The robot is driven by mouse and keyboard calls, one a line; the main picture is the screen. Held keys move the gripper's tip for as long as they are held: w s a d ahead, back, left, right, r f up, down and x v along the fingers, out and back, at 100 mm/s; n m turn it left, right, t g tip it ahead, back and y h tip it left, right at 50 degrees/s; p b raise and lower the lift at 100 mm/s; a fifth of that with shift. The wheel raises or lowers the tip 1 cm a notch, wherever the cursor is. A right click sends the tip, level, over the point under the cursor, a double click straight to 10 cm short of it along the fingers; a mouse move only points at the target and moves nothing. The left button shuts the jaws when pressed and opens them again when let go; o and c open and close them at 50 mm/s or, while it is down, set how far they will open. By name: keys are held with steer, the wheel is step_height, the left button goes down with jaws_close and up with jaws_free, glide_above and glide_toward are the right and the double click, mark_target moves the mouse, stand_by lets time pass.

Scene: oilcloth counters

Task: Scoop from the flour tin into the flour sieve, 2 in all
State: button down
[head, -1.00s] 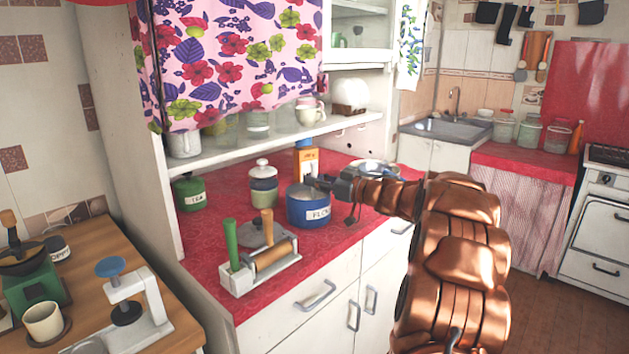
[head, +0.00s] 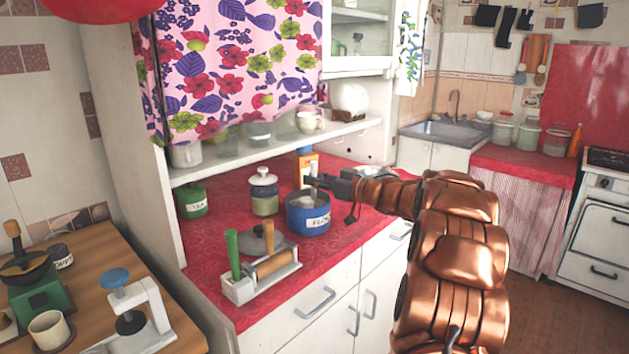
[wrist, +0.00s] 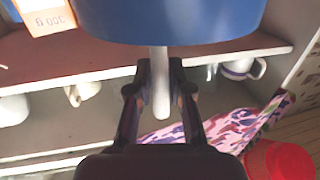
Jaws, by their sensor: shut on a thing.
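The blue flour tin (head: 308,219) with a white label stands on the red counter. My gripper (head: 316,181) is just above its rim. In the wrist view my gripper (wrist: 160,95) is shut on the pale handle of the scoop (wrist: 159,80). The handle runs towards the blue tin (wrist: 170,18), which hides the scoop's bowl; I cannot tell how much flour is in it. The flour sieve, a metal bowl, is to the right of the tin behind my wrist, mostly hidden now.
A green tea tin (head: 192,200) and a lidded jar (head: 264,191) stand left of the flour tin. A white rack (head: 262,277) with green and wooden handled tools is in front. An orange box (head: 308,163) is behind. A shelf (head: 270,145) with cups overhangs the counter.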

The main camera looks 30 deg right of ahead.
steer(key=shift+r+p, duration=2.65)
steer(key=shift+r, duration=0.35)
